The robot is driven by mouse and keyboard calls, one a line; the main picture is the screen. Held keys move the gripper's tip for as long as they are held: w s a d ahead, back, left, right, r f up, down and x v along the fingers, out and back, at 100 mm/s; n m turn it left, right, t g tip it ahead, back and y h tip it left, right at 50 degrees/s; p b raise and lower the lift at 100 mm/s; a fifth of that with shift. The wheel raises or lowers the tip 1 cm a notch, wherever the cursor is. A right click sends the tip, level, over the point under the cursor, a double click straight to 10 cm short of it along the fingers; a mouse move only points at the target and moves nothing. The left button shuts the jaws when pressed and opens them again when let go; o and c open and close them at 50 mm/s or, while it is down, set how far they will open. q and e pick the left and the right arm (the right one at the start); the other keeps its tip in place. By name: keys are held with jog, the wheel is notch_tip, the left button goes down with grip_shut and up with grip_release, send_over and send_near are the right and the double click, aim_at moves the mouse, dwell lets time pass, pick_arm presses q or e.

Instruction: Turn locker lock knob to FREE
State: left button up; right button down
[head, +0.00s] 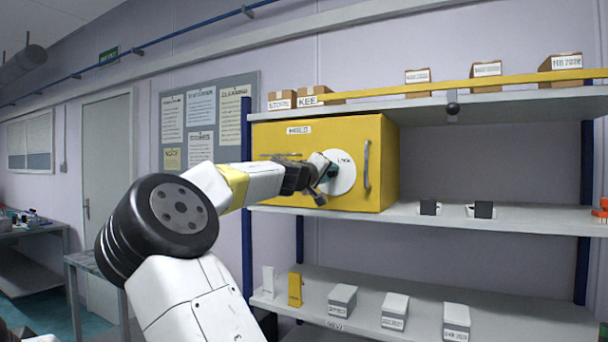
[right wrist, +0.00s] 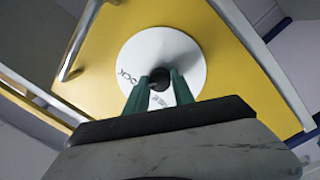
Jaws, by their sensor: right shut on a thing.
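A yellow locker (head: 380,165) stands on the middle shelf in the head view. Its front has a white round dial plate (head: 346,178) with lettering that reads LOCK near the top right. The plate also shows in the right wrist view (right wrist: 192,68). A dark knob (right wrist: 159,78) sits at the plate's centre. My right gripper (head: 326,172) reaches the plate, and its green fingers are closed on either side of the knob in the wrist view (right wrist: 159,92). Other lettering on the plate is partly hidden by the fingers. My left gripper is not in view.
A metal handle (head: 366,165) stands out from the locker door just right of the dial. Small boxes (head: 342,299) stand on the lower shelf, and brown cartons (head: 487,70) on the top one.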

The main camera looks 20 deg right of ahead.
jog(key=n, duration=1.3)
jog(key=shift+t, duration=0.4)
jog(key=shift+n, duration=1.9)
jog(key=shift+y, duration=0.3)
jog(key=c, duration=1.1)
grip_release()
